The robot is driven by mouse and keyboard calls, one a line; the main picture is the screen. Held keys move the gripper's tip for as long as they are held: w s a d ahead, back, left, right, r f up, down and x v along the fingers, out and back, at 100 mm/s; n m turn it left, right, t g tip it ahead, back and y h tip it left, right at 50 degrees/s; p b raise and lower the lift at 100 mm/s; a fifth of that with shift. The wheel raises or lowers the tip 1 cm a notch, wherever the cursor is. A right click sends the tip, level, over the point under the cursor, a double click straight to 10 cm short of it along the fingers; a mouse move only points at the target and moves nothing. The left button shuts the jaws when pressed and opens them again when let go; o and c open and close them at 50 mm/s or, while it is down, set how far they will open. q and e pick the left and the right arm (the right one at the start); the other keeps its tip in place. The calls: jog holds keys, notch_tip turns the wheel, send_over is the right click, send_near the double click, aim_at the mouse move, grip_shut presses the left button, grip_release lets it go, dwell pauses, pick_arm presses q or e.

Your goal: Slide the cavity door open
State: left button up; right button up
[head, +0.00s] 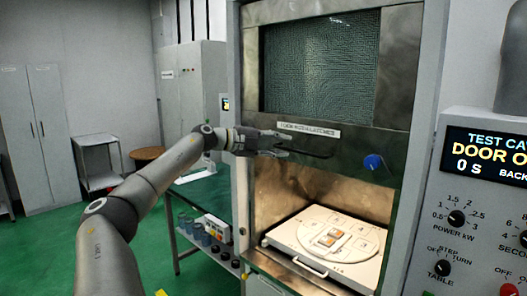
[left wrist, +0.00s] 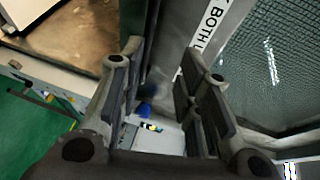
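The cavity door (head: 398,75) is a metal panel with a mesh window and stands raised, with the lower cavity (head: 345,195) open beneath it. A dark bar handle (head: 318,154) runs along the door's lower part, below a white label. My left gripper (head: 284,146) is at the left end of this handle, in front of the door. In the left wrist view its two fingers (left wrist: 160,95) are apart, and I see no handle clearly gripped between them. The door's mesh window (left wrist: 265,70) is to the right there. My right gripper is out of view.
A white tray (head: 290,248) with a round plate and small blocks sits in the cavity. A blue knob (head: 373,162) is on the door's right. A control panel (head: 480,215) stands at the right, its display partly reading "DOOR O". A side table (head: 205,192) stands left.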

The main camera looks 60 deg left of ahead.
pick_arm(q)
jog(key=b+v, duration=0.3)
jog(key=v, duration=0.2)
jog(key=shift+d+b, duration=0.1)
jog(key=shift+b, duration=0.25)
jog(key=shift+w+f, duration=0.1)
dwell(0.4)
